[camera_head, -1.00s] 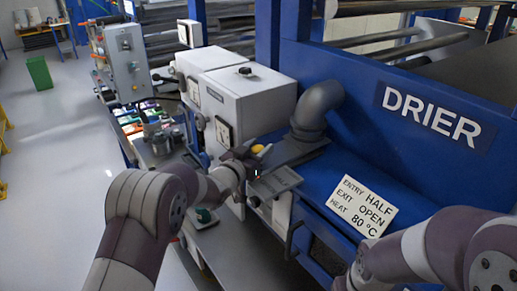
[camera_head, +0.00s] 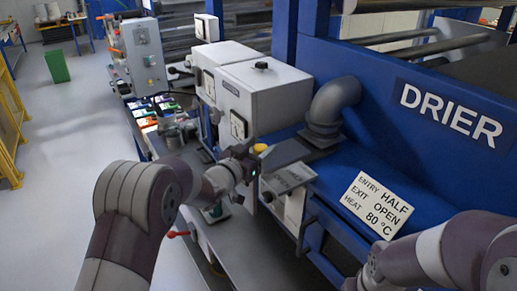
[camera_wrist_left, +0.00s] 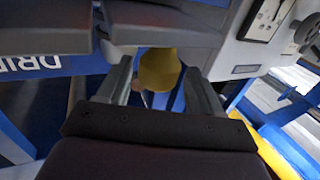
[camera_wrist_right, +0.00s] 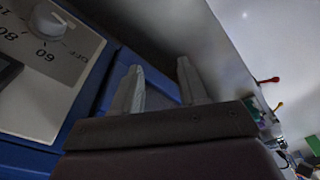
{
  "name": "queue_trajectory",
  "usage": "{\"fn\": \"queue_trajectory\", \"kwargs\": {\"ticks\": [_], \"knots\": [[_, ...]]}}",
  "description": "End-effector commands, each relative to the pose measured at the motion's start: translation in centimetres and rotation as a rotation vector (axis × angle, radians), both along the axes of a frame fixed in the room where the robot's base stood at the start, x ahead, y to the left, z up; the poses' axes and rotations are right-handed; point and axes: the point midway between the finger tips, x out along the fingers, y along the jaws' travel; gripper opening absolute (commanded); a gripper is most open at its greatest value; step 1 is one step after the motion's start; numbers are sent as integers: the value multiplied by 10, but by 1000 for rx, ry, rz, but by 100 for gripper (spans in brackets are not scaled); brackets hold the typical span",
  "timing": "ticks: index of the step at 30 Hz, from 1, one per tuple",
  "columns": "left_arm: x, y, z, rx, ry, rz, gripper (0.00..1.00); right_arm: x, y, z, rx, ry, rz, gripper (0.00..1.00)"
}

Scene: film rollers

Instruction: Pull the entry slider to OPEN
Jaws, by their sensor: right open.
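A yellow knob (camera_head: 260,148) stands on the drier's near side, just beyond my left gripper. In the left wrist view the yellow knob (camera_wrist_left: 160,70) shows between the two fingers of my left gripper (camera_wrist_left: 158,75). The fingers are apart, with a thin gap beside the knob; contact is not clear. In the head view my left gripper (camera_head: 248,163) partly hides the knob's lower part. A sign (camera_head: 377,205) on the drier reads ENTRY HALF, EXIT OPEN, HEAT 80 °C. My right gripper (camera_wrist_right: 160,90) is open and empty in its wrist view.
A grey dial (camera_wrist_right: 47,22) with numbers and OFF is left of my right gripper in its wrist view. Grey boxes (camera_head: 262,90) and a bent pipe (camera_head: 333,105) stand behind the knob.

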Motion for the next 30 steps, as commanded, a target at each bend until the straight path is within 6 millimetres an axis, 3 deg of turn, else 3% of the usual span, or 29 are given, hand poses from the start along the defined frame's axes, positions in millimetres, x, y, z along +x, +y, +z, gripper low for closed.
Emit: {"fn": "queue_trajectory", "kwargs": {"ticks": [5,18,23,30], "knots": [[-11,8,-3,-1,-1,2,65,0,0,-9,0,0,0,43],[-98,62,-2,-2,-3,3,65,0,0,-48,0,0,0,43],[-109,68,-1,-1,-1,1,65,0,0,-50,0,0,0,43],[-110,69,0,-1,0,1,65,0,0,-49,0,0,0,43]]}}
